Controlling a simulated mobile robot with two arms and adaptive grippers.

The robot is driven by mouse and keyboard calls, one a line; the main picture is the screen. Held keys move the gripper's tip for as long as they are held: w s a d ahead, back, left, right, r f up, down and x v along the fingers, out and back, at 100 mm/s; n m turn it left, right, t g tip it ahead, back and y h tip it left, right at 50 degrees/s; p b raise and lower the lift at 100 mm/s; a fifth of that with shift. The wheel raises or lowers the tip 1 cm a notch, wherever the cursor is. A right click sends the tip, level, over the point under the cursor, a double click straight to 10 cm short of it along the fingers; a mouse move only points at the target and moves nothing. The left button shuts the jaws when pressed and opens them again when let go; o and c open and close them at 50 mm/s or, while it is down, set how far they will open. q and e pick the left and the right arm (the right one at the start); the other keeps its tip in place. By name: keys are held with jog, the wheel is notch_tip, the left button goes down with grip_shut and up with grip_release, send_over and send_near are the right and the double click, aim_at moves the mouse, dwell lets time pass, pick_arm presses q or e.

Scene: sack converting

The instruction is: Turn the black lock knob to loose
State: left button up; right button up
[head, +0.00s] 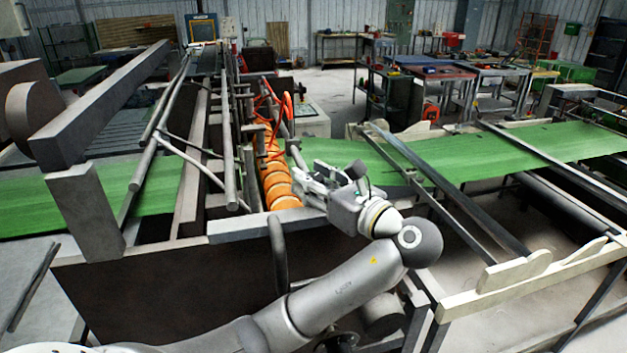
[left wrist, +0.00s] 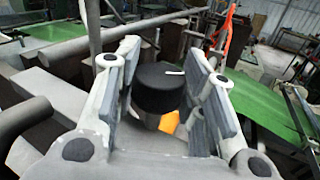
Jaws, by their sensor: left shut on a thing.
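The black lock knob (left wrist: 158,88) shows in the left wrist view as a short dark cylinder with a white pointer line on its top. The line points to the right in that view. My left gripper (left wrist: 165,88) has its fingers on both sides of the knob and is shut on it. In the head view my left gripper (head: 303,184) is at the machine, beside the row of orange rollers (head: 274,178). The knob cannot be made out there, behind the fingers. My right gripper is not in view.
A green sheet (head: 480,158) runs through the machine from left to right. Grey bars (head: 228,135) rise left of the rollers.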

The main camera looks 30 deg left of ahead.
aim_at(313, 177)
pick_arm(q)
jog(key=n+g, duration=0.2)
jog(key=g, duration=0.2)
jog(key=n+g, duration=0.3)
jog(key=g, duration=0.1)
jog(key=shift+n+g+h+b, duration=0.5)
jog(key=shift+n+g+b, duration=0.2)
jog(key=shift+n+g, duration=1.15)
jog(key=shift+g+h, duration=0.4)
jog(key=shift+g, duration=0.55)
jog(key=o, duration=1)
jog(key=shift+r, duration=0.1)
notch_tip(313, 177, up, 10)
jog(key=shift+f, duration=0.1)
